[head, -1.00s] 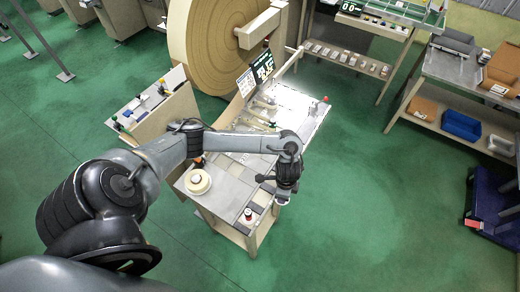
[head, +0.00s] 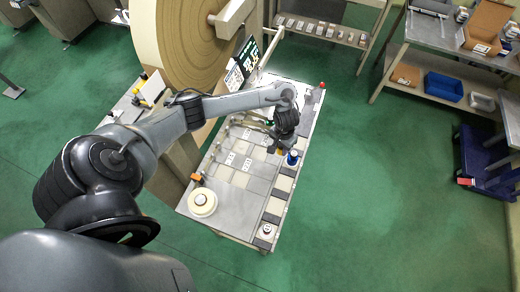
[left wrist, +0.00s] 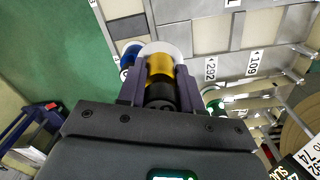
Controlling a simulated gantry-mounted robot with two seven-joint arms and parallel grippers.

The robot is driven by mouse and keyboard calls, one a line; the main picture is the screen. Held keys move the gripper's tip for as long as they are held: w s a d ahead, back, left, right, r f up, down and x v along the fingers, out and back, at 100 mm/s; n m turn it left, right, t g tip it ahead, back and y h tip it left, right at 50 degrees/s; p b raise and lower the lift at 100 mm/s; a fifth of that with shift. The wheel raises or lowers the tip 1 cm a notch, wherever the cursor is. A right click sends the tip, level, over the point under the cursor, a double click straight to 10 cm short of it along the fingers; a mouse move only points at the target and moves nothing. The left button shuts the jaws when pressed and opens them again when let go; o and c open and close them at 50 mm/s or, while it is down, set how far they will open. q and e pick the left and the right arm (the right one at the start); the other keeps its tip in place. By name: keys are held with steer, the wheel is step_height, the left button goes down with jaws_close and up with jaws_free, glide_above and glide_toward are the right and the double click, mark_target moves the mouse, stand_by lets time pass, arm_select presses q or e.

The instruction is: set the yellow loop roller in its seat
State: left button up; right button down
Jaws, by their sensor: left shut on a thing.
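My left gripper (head: 282,146) is over the right side of the workbench (head: 222,215), beyond its middle. In the left wrist view its fingers (left wrist: 159,90) are shut on the yellow loop roller (left wrist: 160,66). The roller has a yellow band, a black part nearer the palm and a pale round end beyond. In the head view only a small yellow bit shows under the gripper. I cannot tell whether the roller touches the bench or which seat is its own. My right gripper is in neither view.
A blue roller (head: 292,157) stands right beside my left gripper. A cream roll (head: 202,202) lies on the bench's near left, and a small pale-topped piece (head: 266,229) at its near right corner. A large tan reel (head: 185,45) rises behind.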

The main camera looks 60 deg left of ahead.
arm_select(q)
steer(key=s+a+f, duration=0.1)
steer(key=a, duration=0.1)
steer(key=s+a+f+b, duration=0.1)
steer(key=s+a+f, duration=0.1)
steer(key=a, duration=0.1)
steer(key=s+a+f+b, duration=0.1)
steer(key=s+a+f, duration=0.1)
steer(key=a, duration=0.1)
steer(key=shift+s+f, duration=0.1)
steer(key=shift+f, duration=0.05)
steer(key=shift+d+f+b, duration=0.1)
steer(key=shift+f+b, duration=0.45)
steer(key=shift+f, duration=1.45)
steer(key=shift+f, duration=0.1)
steer(key=o, duration=1.1)
